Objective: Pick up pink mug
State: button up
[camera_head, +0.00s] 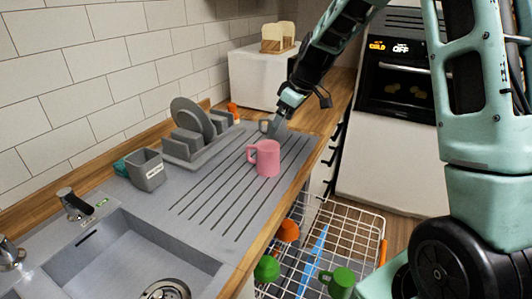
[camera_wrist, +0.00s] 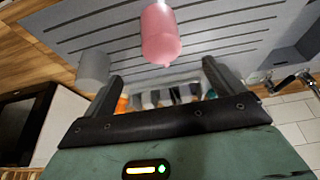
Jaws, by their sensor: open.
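The pink mug (camera_head: 266,159) stands upright on the grey ribbed drainboard (camera_head: 215,195), its handle to the left in the head view. In the wrist view the pink mug (camera_wrist: 160,35) shows at the top middle, apart from my fingers. My gripper (camera_head: 275,125) is above the far part of the drainboard, beyond the pink mug, and points downward. In the wrist view my gripper (camera_wrist: 165,80) is open and empty, its two dark fingers spread. A grey mug (camera_head: 264,125) stands close to my gripper, partly hidden by it.
A dish rack with grey plates (camera_head: 190,115) and a grey holder (camera_head: 146,170) stand left of the pink mug. The sink (camera_head: 130,255) is in front. An open dishwasher basket (camera_head: 335,225) with green and orange mugs is below right.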

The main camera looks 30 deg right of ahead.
aim_at(267, 145)
jog(key=p+x, duration=0.2)
jog(key=x, duration=0.7)
jog(key=shift+a, duration=0.1)
jog(key=shift+w+a+p+x, duration=0.15)
jog(key=shift+p+x, duration=0.5)
jog(key=shift+x, duration=0.65)
jog(key=shift+w+a+p+x, duration=0.15)
jog(key=shift+p+x, duration=0.45)
jog(key=shift+x, duration=0.7)
jog(key=shift+r, duration=0.15)
jog(key=c, duration=1.2)
jog(key=shift+r, duration=0.15)
jog(key=shift+c, duration=0.8)
